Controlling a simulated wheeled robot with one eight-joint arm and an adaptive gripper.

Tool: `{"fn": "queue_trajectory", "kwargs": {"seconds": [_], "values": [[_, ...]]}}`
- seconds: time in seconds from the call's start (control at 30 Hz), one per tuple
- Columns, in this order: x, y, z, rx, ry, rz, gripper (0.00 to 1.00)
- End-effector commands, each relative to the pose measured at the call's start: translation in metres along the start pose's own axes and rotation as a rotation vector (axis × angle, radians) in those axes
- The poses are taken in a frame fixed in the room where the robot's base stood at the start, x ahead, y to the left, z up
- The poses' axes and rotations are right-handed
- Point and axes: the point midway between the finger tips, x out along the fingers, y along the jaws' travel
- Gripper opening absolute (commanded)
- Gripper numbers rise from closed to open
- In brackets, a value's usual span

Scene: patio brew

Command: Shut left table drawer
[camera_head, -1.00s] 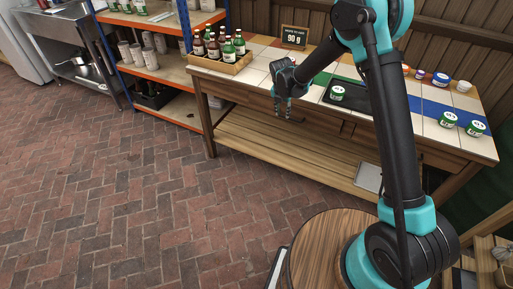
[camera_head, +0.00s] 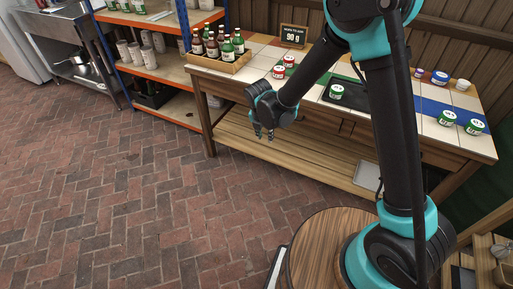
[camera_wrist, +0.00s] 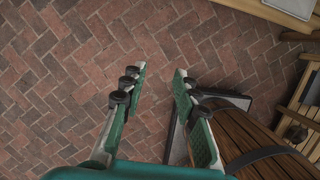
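The wooden worktable (camera_head: 255,48) with a tiled top stands against the fence in the head view. Its front band (camera_head: 225,90) below the top holds the drawer fronts. My arm covers part of this band, so I cannot tell how far the left drawer stands out. My gripper (camera_head: 264,134) hangs in front of the table's left half, below the top's edge, fingers pointing down. In the wrist view my gripper (camera_wrist: 158,76) has its two fingers apart, with only brick floor between them. No drawer shows clearly there.
A crate of bottles (camera_head: 218,62), a scale sign (camera_head: 293,36) and several jars (camera_head: 447,117) stand on the tabletop. A lower shelf (camera_head: 300,150) runs beneath. A metal rack (camera_head: 155,75) is at left. My round wooden base top is close below. The brick floor (camera_head: 130,190) is open.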

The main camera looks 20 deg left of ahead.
Motion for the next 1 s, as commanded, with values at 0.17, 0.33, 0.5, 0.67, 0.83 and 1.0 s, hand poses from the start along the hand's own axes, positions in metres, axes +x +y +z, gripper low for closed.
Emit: {"fn": "queue_trajectory", "kwargs": {"seconds": [0.17, 0.33, 0.5, 0.67, 0.83, 1.0], "values": [[-0.008, 0.000, -0.032, -0.004, 0.000, 0.000, 0.30], [-0.014, 0.000, -0.056, -0.003, 0.000, 0.000, 0.30], [-0.017, 0.000, -0.068, -0.002, 0.000, 0.000, 0.30], [-0.018, 0.000, -0.072, 0.000, 0.000, 0.000, 0.30], [-0.018, 0.000, -0.072, 0.000, 0.000, 0.000, 0.30], [-0.019, -0.002, -0.067, 0.024, 0.001, -0.001, 0.30]]}}
